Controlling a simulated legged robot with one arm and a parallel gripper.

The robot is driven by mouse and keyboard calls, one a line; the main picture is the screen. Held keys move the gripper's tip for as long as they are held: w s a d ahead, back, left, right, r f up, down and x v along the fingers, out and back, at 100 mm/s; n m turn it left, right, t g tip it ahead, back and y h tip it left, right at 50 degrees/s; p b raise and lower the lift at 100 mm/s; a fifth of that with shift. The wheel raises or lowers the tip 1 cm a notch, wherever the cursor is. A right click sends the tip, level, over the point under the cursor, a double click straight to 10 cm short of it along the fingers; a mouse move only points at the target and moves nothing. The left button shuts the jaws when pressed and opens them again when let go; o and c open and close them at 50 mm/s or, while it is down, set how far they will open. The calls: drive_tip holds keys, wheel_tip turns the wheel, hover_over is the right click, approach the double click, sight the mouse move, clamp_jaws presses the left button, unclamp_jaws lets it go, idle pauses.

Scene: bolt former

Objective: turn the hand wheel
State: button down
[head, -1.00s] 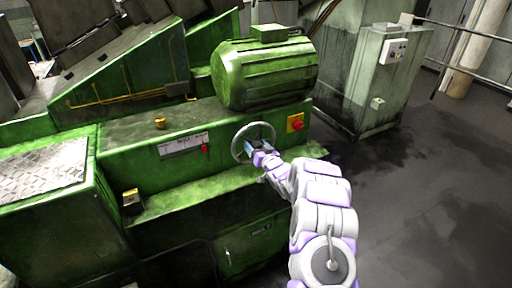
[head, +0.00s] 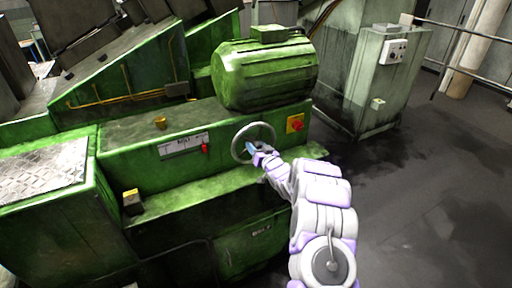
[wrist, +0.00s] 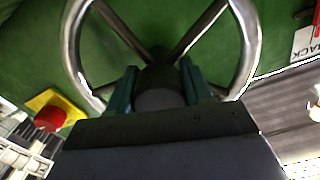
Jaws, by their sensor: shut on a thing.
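The hand wheel (head: 272,131) is a bare metal ring with spokes on the green front panel of the machine. It also fills the upper part of the wrist view (wrist: 249,42), with spokes meeting at a dark round hub (wrist: 158,78). My gripper (head: 253,147) is at the middle of the wheel. In the wrist view its two green-blue fingers (wrist: 158,84) stand on either side of the hub and are shut on it. The lower rim of the wheel is hidden behind my gripper in the wrist view.
A red knob on a yellow plate (head: 296,123) sits just right of the wheel. A label plate (head: 182,146) with a red handle (head: 205,148) is to its left. A green motor housing (head: 265,72) is above, and a green ledge (head: 205,190) runs below. Open floor lies right.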

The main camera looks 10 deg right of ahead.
drive_tip(key=shift+d+m+p, duration=0.1)
drive_tip(key=shift+m+p, duration=0.3)
drive_tip(key=shift+p, duration=0.15)
drive_tip(key=shift+r+m+p, duration=0.1)
drive_tip(key=shift+m+p, duration=0.4)
drive_tip(key=shift+p, duration=0.3)
drive_tip(key=m+p, duration=0.6)
drive_tip(key=m, duration=0.2)
drive_tip(key=shift+p, duration=0.35)
drive_tip(key=m+p, duration=0.2)
drive_tip(key=m, duration=0.1)
drive_tip(key=shift+f+m, duration=0.2)
drive_tip(key=shift+m, duration=0.1)
drive_tip(key=m+p, duration=0.1)
drive_tip(key=m, duration=0.2)
drive_tip(key=shift+p, duration=0.4)
drive_tip(key=shift+s+f+m+p, duration=0.15)
drive_tip(key=shift+m+p, duration=0.3)
drive_tip(key=shift+m, duration=0.75)
drive_tip(key=shift+f, duration=0.15)
